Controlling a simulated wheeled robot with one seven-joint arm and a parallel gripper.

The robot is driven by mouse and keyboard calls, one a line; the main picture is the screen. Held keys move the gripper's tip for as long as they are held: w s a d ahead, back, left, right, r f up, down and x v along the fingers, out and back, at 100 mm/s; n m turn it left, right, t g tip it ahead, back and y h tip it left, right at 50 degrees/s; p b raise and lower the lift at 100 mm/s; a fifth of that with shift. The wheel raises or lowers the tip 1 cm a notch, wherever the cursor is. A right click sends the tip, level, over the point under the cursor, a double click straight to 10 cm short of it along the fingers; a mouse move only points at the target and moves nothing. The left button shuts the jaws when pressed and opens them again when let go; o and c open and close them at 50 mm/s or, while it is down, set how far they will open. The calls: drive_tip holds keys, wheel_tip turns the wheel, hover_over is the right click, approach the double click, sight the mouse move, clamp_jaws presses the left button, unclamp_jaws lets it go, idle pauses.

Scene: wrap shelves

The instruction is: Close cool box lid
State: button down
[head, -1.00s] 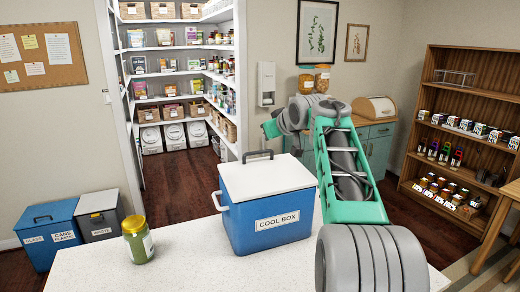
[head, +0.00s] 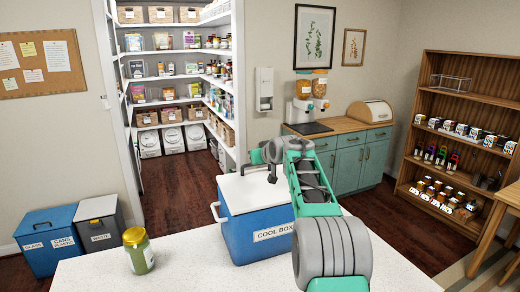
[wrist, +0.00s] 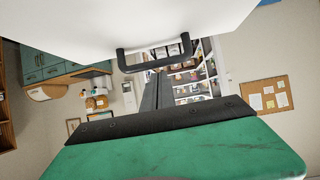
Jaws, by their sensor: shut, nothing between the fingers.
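The blue cool box (head: 240,240) stands on the white counter in the head view, with its "COOL BOX" label facing me. Its white lid (head: 245,194) lies flat on top, and I see no gap under its near edge. The lid also fills the top of the wrist view (wrist: 150,25), with its dark handle (wrist: 155,62) close to my fingers. My gripper (wrist: 157,80) is shut and empty, pointing at the handle. In the head view my arm covers the box's right part and much of the handle. I cannot tell whether my fingers touch the lid.
A green jar with a yellow lid (head: 138,250) stands on the counter (head: 190,270) left of the box. The counter between them is clear. Recycling bins (head: 50,238) stand on the floor at left. A pantry with shelves is behind.

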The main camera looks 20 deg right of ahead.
drive_tip(key=shift+f, duration=0.25)
drive_tip(key=shift+w+f+b, duration=0.5)
drive_tip(key=shift+f, duration=0.4)
drive_tip(key=shift+s, duration=0.1)
drive_tip(key=shift+r, duration=0.15)
